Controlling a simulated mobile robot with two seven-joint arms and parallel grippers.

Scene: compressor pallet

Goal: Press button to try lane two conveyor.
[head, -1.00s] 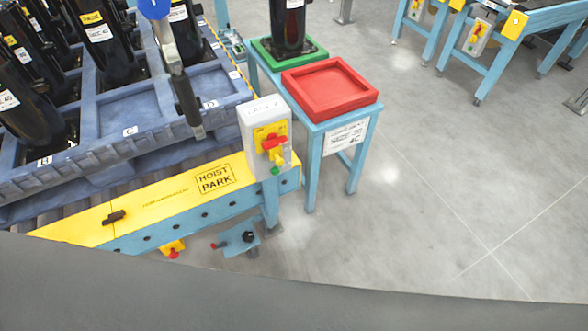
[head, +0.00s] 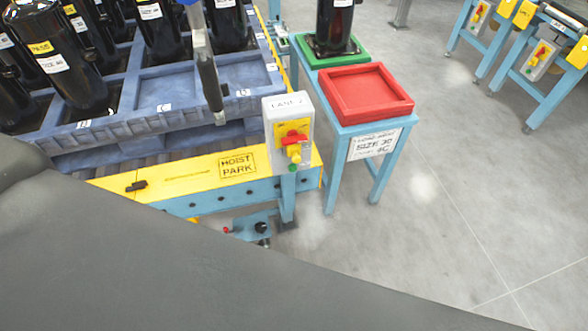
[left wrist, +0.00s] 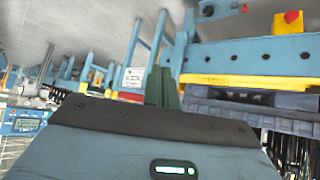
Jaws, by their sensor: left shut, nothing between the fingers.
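The lane two control box (head: 289,130) is a grey box labelled "LANE 2" on a blue post at the corner of the yellow conveyor end (head: 190,176). No contact with the box shows. My right gripper is in neither view.
A blue pallet (head: 150,130) with several black compressors lies on the conveyor. A red tray (head: 366,92) and a green tray (head: 332,52) stand on a blue stand beside the box. A dark grey part of mine covers the lower left.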

